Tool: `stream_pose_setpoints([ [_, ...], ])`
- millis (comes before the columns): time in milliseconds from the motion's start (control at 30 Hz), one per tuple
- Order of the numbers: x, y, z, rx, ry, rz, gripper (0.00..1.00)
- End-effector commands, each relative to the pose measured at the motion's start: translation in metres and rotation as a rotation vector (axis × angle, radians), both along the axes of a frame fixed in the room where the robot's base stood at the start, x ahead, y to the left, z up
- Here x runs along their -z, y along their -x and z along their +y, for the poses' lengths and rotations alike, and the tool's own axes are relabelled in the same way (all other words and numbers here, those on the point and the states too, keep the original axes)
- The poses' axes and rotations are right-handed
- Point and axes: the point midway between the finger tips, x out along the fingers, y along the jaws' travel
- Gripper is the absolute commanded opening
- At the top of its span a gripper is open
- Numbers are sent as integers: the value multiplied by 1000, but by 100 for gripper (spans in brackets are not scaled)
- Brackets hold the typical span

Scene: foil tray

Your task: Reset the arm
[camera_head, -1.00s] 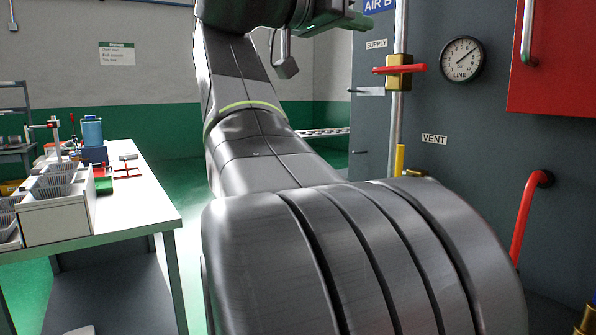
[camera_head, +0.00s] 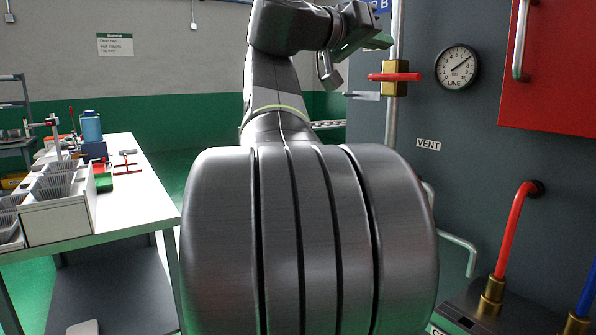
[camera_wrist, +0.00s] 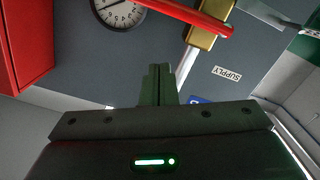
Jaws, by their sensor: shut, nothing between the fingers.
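My gripper (camera_wrist: 158,84) shows in the wrist view with its two dark fingers together and nothing between them. In the head view my gripper (camera_head: 378,41) is at the top, at the end of my raised arm, partly cut off by the frame's upper edge. It appears near the vertical pipe with a red-handled brass valve (camera_head: 396,77). The valve (camera_wrist: 203,34) also shows in the wrist view, beyond the fingers and to their right. I cannot tell the gap between them. My large arm links fill the middle of the head view.
A grey panel (camera_head: 470,115) with a round gauge (camera_head: 456,68) and a red cabinet (camera_head: 560,60) stands on the right. A red bent pipe (camera_head: 512,225) projects below. On the left, a white workbench (camera_head: 140,200) holds grey bins (camera_head: 55,213) and a blue container (camera_head: 91,127).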

Motion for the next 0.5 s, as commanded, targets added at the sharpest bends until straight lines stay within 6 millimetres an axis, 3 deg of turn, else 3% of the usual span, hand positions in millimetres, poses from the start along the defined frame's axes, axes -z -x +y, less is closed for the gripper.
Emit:
stream_pose_setpoints([
  [500,-8,-27,16,-4,244,367,0],
])
